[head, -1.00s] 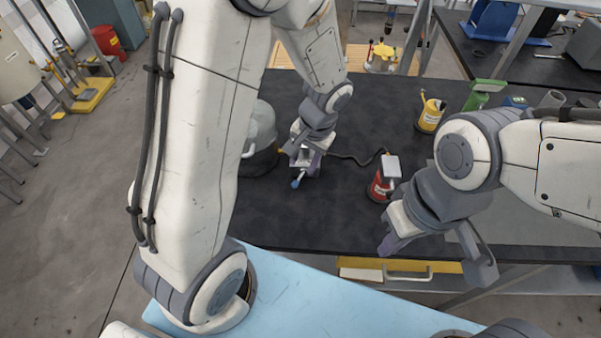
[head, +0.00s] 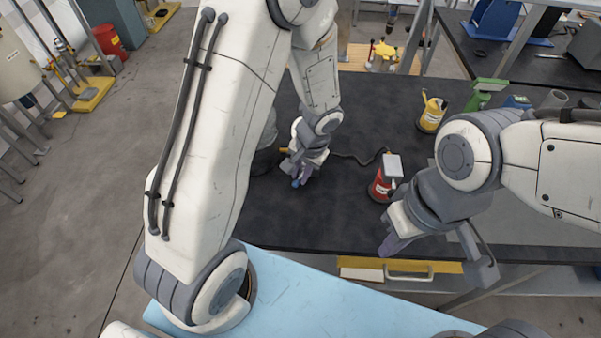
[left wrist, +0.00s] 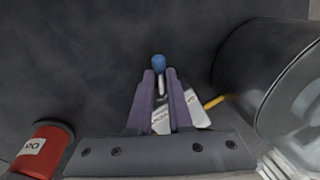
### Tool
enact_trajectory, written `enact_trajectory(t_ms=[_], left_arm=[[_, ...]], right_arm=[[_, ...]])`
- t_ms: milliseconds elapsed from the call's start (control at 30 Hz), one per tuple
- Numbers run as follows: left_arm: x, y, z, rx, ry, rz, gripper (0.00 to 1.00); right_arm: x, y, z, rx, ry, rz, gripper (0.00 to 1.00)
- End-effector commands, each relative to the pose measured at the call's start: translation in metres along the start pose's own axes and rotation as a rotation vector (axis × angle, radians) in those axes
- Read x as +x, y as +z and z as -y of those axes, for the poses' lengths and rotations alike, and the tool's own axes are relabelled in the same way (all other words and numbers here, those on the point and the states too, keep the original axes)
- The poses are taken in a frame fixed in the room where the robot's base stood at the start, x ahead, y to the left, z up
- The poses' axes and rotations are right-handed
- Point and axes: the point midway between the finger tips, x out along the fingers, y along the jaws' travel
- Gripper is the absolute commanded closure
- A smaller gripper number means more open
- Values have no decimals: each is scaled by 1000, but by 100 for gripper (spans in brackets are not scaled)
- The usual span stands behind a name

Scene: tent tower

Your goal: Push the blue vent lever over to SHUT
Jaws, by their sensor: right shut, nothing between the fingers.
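The vent lever's blue knob (head: 295,183) shows just below my left gripper (head: 300,176) on the dark bench top. In the left wrist view the blue knob (left wrist: 158,62) sits just beyond the tips of the two purple fingers of my left gripper (left wrist: 160,76). A pale shaft lies between the tips. Whether they grip it is unclear. A pale label plate (left wrist: 161,122) with lettering lies partly hidden under the fingers; the lettering is not readable. My right gripper (head: 395,243) is shut and empty over the bench's near edge.
A red can (head: 382,187) stands right of the lever and a grey drum (head: 264,160) stands left, partly behind my arm. A dark cable (head: 355,158) runs towards the red can. A yellow can (head: 432,113) stands further right. Open bench top (head: 300,220) lies in front.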

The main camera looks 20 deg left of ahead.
Motion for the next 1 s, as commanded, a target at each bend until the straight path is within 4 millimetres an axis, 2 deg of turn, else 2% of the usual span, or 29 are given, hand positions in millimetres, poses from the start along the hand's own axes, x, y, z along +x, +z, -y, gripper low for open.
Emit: enact_trajectory(t_ms=[167, 400, 667, 700, 733, 767, 1000], left_arm=[[2, 1, 1, 23, -1, -3, 100], [2, 2, 6, 162, -2, -28, 100], [1, 2, 6, 168, -2, -28, 100], [1, 2, 6, 167, -2, -28, 72], [1, 2, 6, 167, -2, -28, 60], [1, 2, 6, 167, -2, -28, 54], [1, 1, 6, 167, -2, -31, 54]], right_arm=[[4, 0, 0, 0, 0, 0, 100], [11, 1, -1, 0, 0, 0, 100], [11, 1, -1, 0, 0, 0, 100], [11, 1, -1, 0, 0, 0, 100], [11, 1, -1, 0, 0, 0, 100], [11, 1, -1, 0, 0, 0, 100], [11, 1, -1, 0, 0, 0, 100]])
